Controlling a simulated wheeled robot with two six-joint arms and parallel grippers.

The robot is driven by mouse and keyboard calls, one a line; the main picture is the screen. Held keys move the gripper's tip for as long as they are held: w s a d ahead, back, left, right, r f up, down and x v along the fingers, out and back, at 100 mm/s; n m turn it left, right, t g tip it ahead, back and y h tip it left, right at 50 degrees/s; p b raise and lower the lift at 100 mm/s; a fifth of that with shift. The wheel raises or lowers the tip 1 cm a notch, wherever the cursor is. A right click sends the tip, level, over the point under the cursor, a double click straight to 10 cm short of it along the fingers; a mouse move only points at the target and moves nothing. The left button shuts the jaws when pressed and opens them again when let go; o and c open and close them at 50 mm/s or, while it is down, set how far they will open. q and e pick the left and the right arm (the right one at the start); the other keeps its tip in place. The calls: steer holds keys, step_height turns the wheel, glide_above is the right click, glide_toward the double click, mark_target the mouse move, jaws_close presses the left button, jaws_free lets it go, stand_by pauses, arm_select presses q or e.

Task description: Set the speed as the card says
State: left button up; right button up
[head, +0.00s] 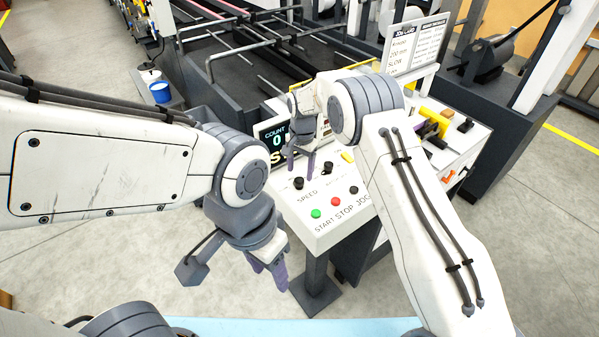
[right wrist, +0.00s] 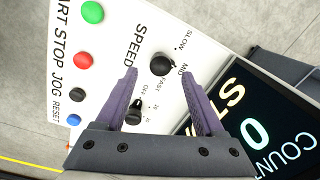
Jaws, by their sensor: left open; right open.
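The black speed knob (head: 298,184) is on the white control panel (head: 321,222). In the right wrist view the knob (right wrist: 160,64) has SLOW, MID and FAST printed around it; I cannot tell clearly where it points. My right gripper (head: 301,167) is open, its purple fingertips just by the knob. In the right wrist view the knob shows between and slightly beyond the fingertips (right wrist: 160,72), with no visible contact. The job card (head: 402,48) stands behind the panel, and one line seems to read SLOW. My left gripper (head: 268,275) is open and empty in front of the panel.
A second black knob (right wrist: 134,115) marked OFF is close to one right finger. Green (head: 316,213), red (head: 336,201) and black (head: 353,190) buttons line the panel's front. A count display (head: 273,142) stands behind the knobs. A blue cup (head: 160,92) is at back left.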

mark_target(299, 180)
steer(key=shift+a+f+p, duration=0.1)
steer(key=shift+f+p, duration=0.45)
steer(key=shift+f, duration=1.3)
jaws_close()
